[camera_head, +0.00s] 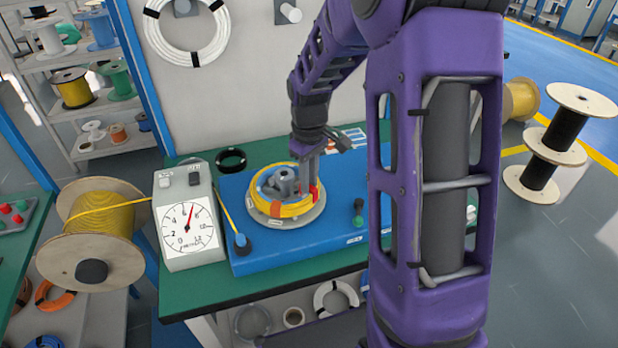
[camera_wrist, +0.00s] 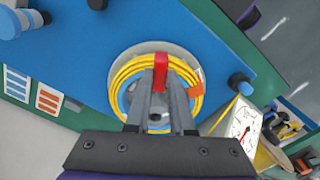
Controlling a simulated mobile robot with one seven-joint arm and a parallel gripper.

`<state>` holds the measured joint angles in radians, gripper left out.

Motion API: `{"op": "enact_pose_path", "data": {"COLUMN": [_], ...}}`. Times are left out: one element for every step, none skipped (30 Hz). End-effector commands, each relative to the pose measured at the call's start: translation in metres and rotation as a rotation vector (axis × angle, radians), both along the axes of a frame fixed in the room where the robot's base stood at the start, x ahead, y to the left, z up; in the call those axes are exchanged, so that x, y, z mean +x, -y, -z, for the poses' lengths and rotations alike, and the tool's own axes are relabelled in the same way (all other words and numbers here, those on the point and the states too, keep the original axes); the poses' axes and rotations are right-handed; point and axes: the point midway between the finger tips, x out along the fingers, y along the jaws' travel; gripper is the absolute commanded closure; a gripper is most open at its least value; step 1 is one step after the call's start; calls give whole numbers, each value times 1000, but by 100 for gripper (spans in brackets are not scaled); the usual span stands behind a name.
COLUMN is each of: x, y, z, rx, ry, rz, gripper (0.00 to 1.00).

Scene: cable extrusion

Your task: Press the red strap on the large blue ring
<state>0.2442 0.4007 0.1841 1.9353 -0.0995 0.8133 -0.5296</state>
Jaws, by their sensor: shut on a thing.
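The large blue ring (camera_head: 262,183) lies on a pale round plate (camera_head: 284,224), with yellow cable (camera_head: 288,211) coiled around it. The red strap (camera_head: 315,193) sits across the cable on the right side of the coil. In the wrist view the red strap (camera_wrist: 161,66) stands at the tips of my fingers, over the far part of the coil. My gripper (camera_head: 309,184) points down at the coil and is shut on the red strap. The fingers hide part of the ring and of the strap.
A dial gauge (camera_head: 188,226) stands left of the blue board (camera_head: 300,240), and yellow cable runs past it from a large spool (camera_head: 92,232). A black ring (camera_head: 231,160) lies behind. An orange tag (camera_wrist: 194,90) shows on the coil.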

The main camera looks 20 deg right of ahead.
Motion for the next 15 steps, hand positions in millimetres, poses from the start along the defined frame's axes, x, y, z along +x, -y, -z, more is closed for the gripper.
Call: {"op": "enact_pose_path", "data": {"x": [0,0,0,0,0,0,0,0,0,0,0,0,0,0,0], "y": [0,0,0,0,0,0,0,0,0,0,0,0,0,0,0], "z": [4,5,7,8,9,11,12,13,15,16,17,19,20,20,21], "rx": [-1,-1,-1,-1,-1,-1,-1,-1,-1,0,0,0,-1,-1,-1], "ry": [-1,-1,-1,-1,-1,-1,-1,-1,-1,-1,-1,-1,-1,-1,-1], "rz": [0,0,0,0,0,0,0,0,0,0,0,0,0,0,0], "gripper": [100,100,100,100,100,100,100,100,100,100,100,100,100,100,100]}}
